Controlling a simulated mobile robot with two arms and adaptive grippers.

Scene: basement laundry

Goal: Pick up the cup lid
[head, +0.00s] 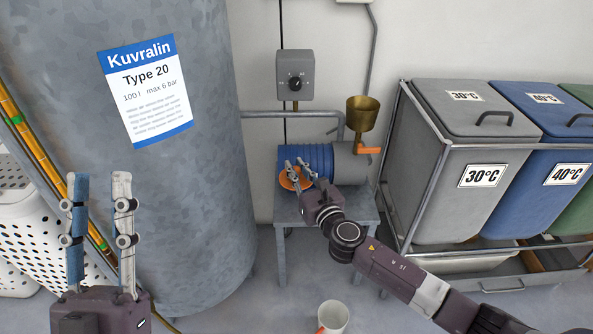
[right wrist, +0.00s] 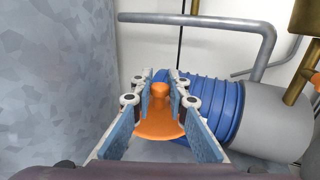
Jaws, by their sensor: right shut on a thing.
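The cup lid is an orange disc with a knob on top. In the head view the lid (head: 288,183) is at the right gripper's fingers, above the small grey table and in front of the blue pump. In the right wrist view the lid (right wrist: 150,130) lies between the blue finger pads, with its knob upright. My right gripper (head: 302,170) is shut on the lid. My left gripper (head: 98,178) is open and empty in front of the grey tank. A white cup (head: 333,316) with an orange mark stands at the bottom of the head view.
The small grey table (head: 360,210) carries the blue and grey pump (head: 347,162), with a brass funnel (head: 362,112) above. A large grey tank (head: 205,220) stands left. Grey, blue and green laundry bins (head: 455,150) stand right. A white basket (head: 25,225) is far left.

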